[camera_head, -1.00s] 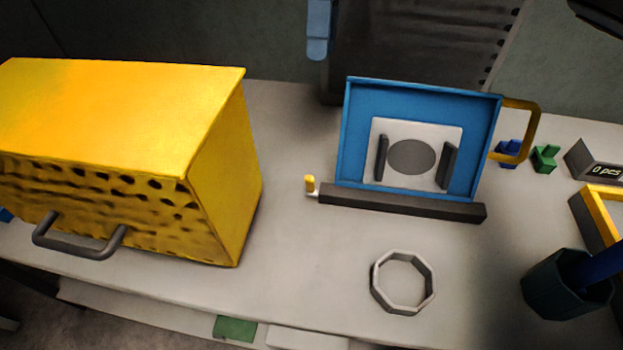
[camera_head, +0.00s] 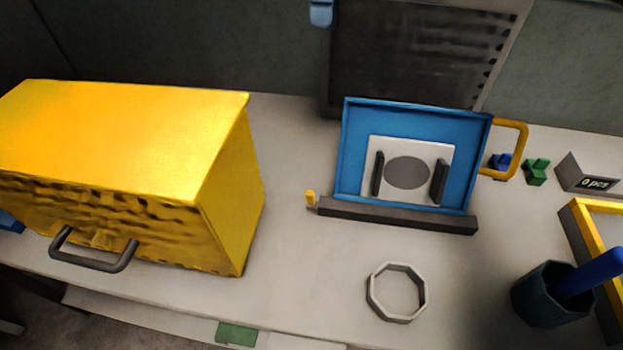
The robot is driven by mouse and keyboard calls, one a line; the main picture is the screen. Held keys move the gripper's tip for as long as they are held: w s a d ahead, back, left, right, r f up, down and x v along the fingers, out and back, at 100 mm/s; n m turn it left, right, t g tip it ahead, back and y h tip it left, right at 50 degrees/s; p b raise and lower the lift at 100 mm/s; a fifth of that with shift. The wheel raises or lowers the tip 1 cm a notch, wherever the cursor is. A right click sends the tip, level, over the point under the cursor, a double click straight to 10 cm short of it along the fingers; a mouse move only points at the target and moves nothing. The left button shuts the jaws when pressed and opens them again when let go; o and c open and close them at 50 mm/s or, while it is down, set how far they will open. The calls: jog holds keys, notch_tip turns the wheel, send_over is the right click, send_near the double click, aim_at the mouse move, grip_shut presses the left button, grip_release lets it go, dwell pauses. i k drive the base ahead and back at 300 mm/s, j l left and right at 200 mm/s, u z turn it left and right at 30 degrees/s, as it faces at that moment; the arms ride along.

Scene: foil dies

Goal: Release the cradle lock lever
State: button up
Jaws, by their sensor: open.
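The cradle is a dark grey bar (camera_head: 400,216) on the table, and a blue framed panel (camera_head: 355,150) stands upright in it. The panel carries a white plate (camera_head: 407,191) with a grey disc (camera_head: 407,172) between two dark upright bars. A small yellow lever (camera_head: 310,197) sticks up at the left end of the cradle; I take it to be the lock lever. A yellow loop handle (camera_head: 524,150) is at the panel's right side. My gripper is not in view.
A large yellow box (camera_head: 120,130) with a grey handle (camera_head: 95,264) fills the left. A grey octagonal ring (camera_head: 371,293) lies in front of the cradle. A dark cup (camera_head: 540,300) with a blue stick (camera_head: 600,270), green block (camera_head: 537,172) and counter display (camera_head: 590,177) are right.

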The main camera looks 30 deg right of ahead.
aim_at(312, 204)
jog(key=k, duration=1)
